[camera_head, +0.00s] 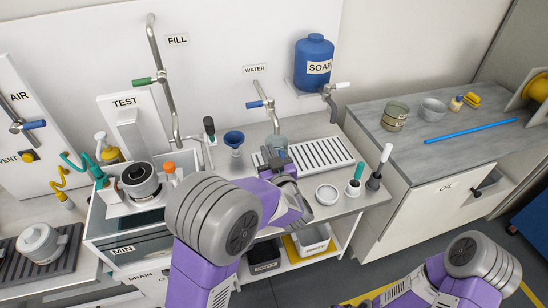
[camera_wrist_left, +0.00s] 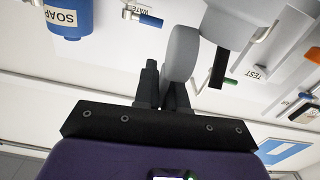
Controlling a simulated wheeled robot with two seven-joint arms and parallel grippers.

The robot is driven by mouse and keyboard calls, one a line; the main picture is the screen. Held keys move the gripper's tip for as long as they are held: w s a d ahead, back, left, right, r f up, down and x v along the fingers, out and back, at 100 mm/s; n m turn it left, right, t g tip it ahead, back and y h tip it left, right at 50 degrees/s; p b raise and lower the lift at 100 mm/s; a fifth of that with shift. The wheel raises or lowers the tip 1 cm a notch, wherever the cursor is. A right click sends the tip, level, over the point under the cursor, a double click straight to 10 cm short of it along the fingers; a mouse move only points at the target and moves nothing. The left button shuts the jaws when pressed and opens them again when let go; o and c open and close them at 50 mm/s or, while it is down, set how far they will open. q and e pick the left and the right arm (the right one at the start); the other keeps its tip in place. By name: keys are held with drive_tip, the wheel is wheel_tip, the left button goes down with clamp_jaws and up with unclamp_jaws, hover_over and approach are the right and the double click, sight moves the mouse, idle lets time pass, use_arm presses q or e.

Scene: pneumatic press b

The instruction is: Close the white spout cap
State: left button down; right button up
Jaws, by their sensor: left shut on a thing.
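My left gripper (camera_head: 274,157) is over the counter, just left of the slotted drain tray. In the head view, a grey rounded piece (camera_head: 278,142) shows just beyond its fingers. In the left wrist view, the left gripper (camera_wrist_left: 164,85) is shut at a pale round disc (camera_wrist_left: 182,52), which looks like the white spout cap, shaded grey. The disc stands edge-on beside a larger pale body (camera_wrist_left: 228,24). The fingers hide its lower part, and I cannot tell how far it is closed. My right gripper is out of view; only its arm shows at the lower right.
A blue soap tank (camera_head: 314,62) and a blue-handled water tap (camera_head: 268,103) are on the wall behind. A blue funnel (camera_head: 234,139) stands left of the gripper. The slotted drain tray (camera_head: 345,151), a white dish (camera_head: 327,194) and dark-based bottles (camera_head: 378,177) are to its right.

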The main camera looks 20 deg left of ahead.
use_arm(q)
drive_tip(key=a+n+b, duration=0.1)
drive_tip(key=n+b, duration=0.1)
drive_tip(key=b, duration=0.1)
drive_tip(key=s+a+f+n+b, duration=0.1)
drive_tip(key=n+b, duration=0.1)
drive_tip(key=n, duration=0.1)
drive_tip(key=s+a+f+n+b, duration=0.1)
drive_tip(key=n+b, duration=0.2)
drive_tip(key=shift+s+a+b, duration=0.2)
drive_tip(key=shift+a+b, duration=0.1)
drive_tip(key=shift+s+a+f+n+b, duration=0.25)
drive_tip(key=shift+f+n, duration=0.3)
drive_tip(key=shift+n, duration=0.9)
drive_tip(key=shift+s+a+f+n+b, duration=0.15)
drive_tip(key=shift+a+f+n+b, duration=0.35)
drive_tip(key=shift+n, duration=1)
drive_tip(key=shift+s+a+f+n+b, duration=0.15)
drive_tip(key=shift+f+n, duration=0.5)
drive_tip(key=shift+n, duration=0.8)
drive_tip(key=c, duration=1.3)
unclamp_jaws()
drive_tip(key=shift+o, duration=0.2)
